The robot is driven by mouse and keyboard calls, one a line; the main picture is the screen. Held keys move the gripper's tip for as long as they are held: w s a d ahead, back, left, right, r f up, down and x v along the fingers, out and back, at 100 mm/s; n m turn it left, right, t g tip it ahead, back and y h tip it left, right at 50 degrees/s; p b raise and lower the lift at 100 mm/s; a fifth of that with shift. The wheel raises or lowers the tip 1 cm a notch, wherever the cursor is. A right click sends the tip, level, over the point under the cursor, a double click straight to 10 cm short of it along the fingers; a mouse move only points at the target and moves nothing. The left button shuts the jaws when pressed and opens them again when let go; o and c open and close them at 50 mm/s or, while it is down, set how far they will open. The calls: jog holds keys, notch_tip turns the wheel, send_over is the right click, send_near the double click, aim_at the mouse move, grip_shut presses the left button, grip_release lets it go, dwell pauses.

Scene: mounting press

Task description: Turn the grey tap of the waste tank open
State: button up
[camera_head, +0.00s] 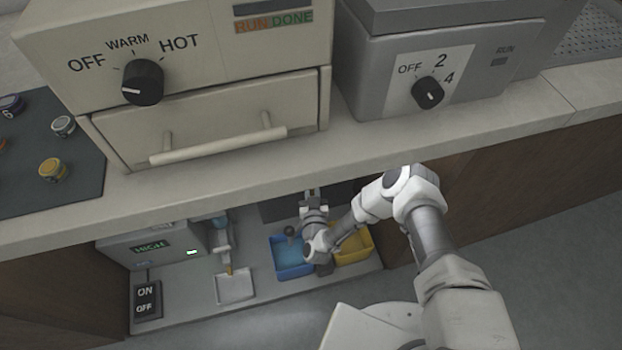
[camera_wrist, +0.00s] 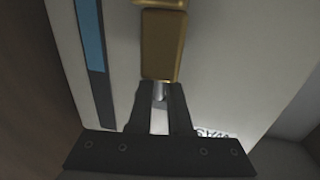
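In the wrist view a pale panel (camera_wrist: 225,60), which I take for the waste tank, has a blue vertical strip (camera_wrist: 90,35) at the left and partly hidden dark lettering. A brass fitting (camera_wrist: 162,45) stands on the panel, just beyond my fingertips. A small grey piece (camera_wrist: 160,92), perhaps part of the tap, shows between the two dark fingers of my gripper (camera_wrist: 160,88). The fingers stand a little apart; whether they press on it is unclear. In the head view my wrist (camera_head: 314,215) reaches under the counter, and the tap is hidden or too small to make out.
On the low shelf stand a blue bin (camera_head: 291,270), a yellow bin (camera_head: 362,256), a white tray (camera_head: 235,299) and a box with a HIGH display (camera_head: 125,250). An ON/OFF switch (camera_head: 146,300) is at the left. The countertop (camera_head: 230,178) overhangs the shelf.

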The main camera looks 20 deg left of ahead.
grip_shut()
jog(key=shift+n+g+y, duration=0.3)
jog(key=shift+y, duration=0.1)
jog(key=n+g+y, duration=0.5)
jog(key=g, duration=0.1)
jog(key=shift+w+y, duration=0.1)
jog(key=shift+y, duration=0.3)
jog(key=n+g+y, duration=0.1)
jog(key=n+g, duration=0.2)
jog(key=g, duration=0.1)
jog(key=n+g+y, duration=0.1)
jog(key=n+g, duration=0.2)
jog(key=g, duration=0.1)
jog(key=shift+y, duration=0.3)
jog(key=shift+n+g, duration=0.3)
jog(key=shift+g, duration=0.1)
jog(key=o, duration=0.7)
grip_release()
jog(key=shift+t, duration=0.3)
